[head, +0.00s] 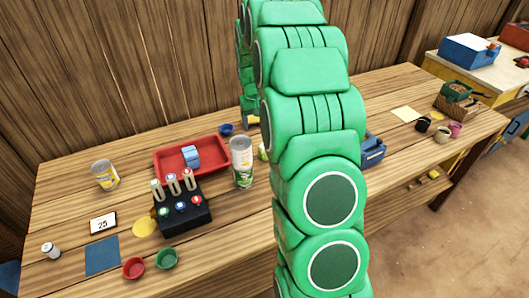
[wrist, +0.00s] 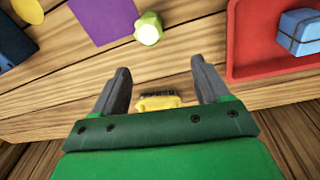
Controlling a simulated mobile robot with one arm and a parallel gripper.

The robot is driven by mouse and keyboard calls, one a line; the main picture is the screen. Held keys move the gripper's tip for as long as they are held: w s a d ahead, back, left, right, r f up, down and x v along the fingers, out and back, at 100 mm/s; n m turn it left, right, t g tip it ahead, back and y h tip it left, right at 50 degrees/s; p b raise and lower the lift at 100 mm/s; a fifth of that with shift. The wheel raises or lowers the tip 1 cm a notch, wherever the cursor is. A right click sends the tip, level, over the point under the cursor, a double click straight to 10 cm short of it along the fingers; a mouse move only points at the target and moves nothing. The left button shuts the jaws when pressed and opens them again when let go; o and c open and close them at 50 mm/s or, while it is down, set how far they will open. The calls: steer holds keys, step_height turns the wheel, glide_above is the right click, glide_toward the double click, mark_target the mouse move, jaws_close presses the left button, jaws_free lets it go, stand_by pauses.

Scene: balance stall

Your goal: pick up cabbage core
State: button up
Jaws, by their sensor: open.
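The cabbage core is most likely the small pale green, roughly cylindrical piece (wrist: 148,28) near the top middle of the wrist view. It lies on the wooden table beside a purple square. In the head view a sliver of pale green (head: 262,152) shows beside my arm, which hides the rest. My gripper (wrist: 161,77) is open and empty, its two dark fingers wide apart. The green piece is beyond the fingertips, apart from them. My gripper is not clear in the head view.
A yellow brush (wrist: 158,102) shows between the fingers. A red tray (wrist: 240,60) with a blue parcel (wrist: 300,32) is at the right of the wrist view. A tall can (head: 242,162) stands near the pale green sliver. A black rack (head: 182,212) stands before the tray.

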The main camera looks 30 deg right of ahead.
mark_target(263, 148)
steer(key=shift+m+g+y, duration=0.3)
steer(key=shift+m+y, duration=0.1)
steer(key=shift+m, duration=0.5)
steer(key=shift+s+d+f, duration=0.2)
steer(key=shift+s+f, duration=0.1)
steer(key=shift+f, duration=0.95)
steer(key=shift+s+d+f, duration=0.25)
steer(key=shift+s+f, duration=0.1)
steer(key=shift+f, duration=0.85)
steer(key=shift+s+d+f, duration=0.2)
steer(key=shift+s+f, duration=0.1)
steer(key=shift+f, duration=0.95)
steer(key=shift+w+d+f, duration=0.1)
steer(key=shift+d+f, duration=0.1)
steer(key=shift+f, duration=1.15)
steer(key=shift+w+d+f, duration=0.1)
steer(key=shift+d+f, duration=0.1)
steer(key=shift+f, duration=1.15)
steer(key=c, duration=1)
steer(key=shift+r, duration=0.1)
steer(key=shift+c, duration=0.2)
